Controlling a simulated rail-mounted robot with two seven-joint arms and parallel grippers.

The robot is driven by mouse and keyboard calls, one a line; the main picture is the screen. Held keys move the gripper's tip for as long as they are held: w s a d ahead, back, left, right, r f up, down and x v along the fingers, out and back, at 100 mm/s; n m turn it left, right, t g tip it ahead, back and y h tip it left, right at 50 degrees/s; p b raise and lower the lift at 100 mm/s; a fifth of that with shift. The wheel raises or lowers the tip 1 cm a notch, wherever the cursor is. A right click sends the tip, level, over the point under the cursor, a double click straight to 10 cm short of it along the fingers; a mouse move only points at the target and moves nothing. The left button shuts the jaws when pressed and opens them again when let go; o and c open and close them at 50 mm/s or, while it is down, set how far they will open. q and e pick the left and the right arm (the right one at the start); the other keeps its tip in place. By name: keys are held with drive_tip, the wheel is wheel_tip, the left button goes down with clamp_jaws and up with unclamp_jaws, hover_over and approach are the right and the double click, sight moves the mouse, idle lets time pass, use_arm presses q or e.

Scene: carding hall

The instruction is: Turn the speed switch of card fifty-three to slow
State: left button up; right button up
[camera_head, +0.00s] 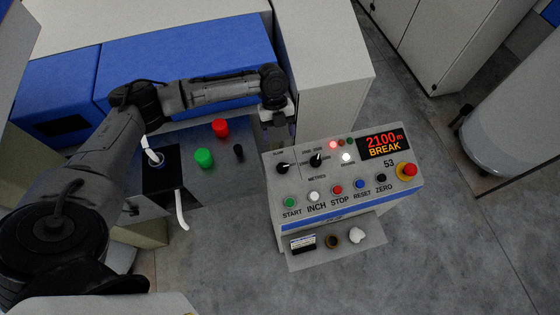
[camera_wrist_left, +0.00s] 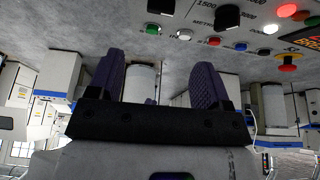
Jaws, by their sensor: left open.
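The control panel (camera_head: 270,187) marked 53 stands right of centre in the head view. Its speed switch (camera_head: 283,168) is a black knob at the upper left, with SLOW printed above it. Its pale pointer seems to face right, away from SLOW; this is small to read. In the left wrist view a black knob (camera_wrist_left: 160,6), likely this switch, is cut by the top edge. My left gripper (camera_head: 280,130) is beyond the panel's back left edge, apart from the switch. In the left wrist view its two fingers (camera_wrist_left: 156,82) are spread and empty. My right gripper is out of view.
Right of the switch is a metres selector (camera_head: 316,160). A display (camera_head: 383,143) reads 2100 m BREAK. Several push buttons line the front, with a red emergency button (camera_head: 407,171) at the right. A small shelf (camera_head: 341,257) below holds small items. Red and green cylinders (camera_head: 204,158) stand left.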

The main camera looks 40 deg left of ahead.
sight(283, 167)
use_arm(q)
drive_tip(key=p+x, duration=0.1)
drive_tip(key=x, duration=1.2)
drive_tip(key=shift+f, duration=0.25)
drive_tip(key=shift+c, duration=0.2)
drive_tip(key=c, duration=0.9)
